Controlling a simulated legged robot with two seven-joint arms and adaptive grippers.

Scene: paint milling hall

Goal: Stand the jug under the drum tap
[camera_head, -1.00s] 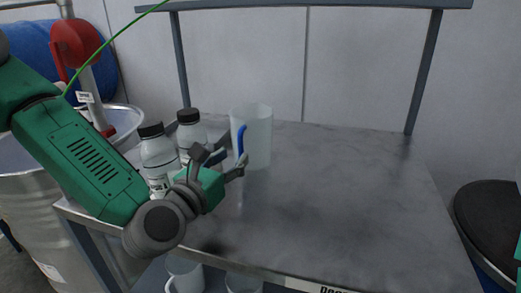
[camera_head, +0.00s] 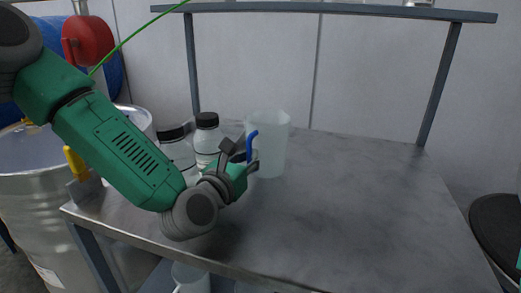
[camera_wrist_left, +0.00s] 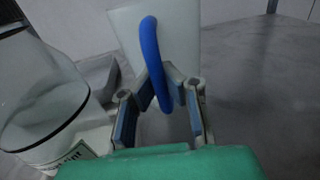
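The translucent jug (camera_head: 272,140) with a blue handle (camera_head: 251,145) stands upright on the grey table (camera_head: 350,210), near its back. My left gripper (camera_head: 248,164) is at the jug's handle side. In the left wrist view the jug (camera_wrist_left: 182,40) is ahead, and its blue handle (camera_wrist_left: 153,60) comes down between the fingers of my left gripper (camera_wrist_left: 160,95). The fingers are apart, with gaps beside the handle. A blue drum (camera_head: 115,70) is partly hidden behind my left arm at the left. I cannot make out its tap. My right gripper is out of view.
Two dark-capped bottles (camera_head: 206,140) (camera_head: 174,150) stand close left of the jug, partly behind my left gripper. A metal drum (camera_head: 35,190) stands left of the table. Cups (camera_head: 190,278) sit below the tabletop. The table's right half is clear.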

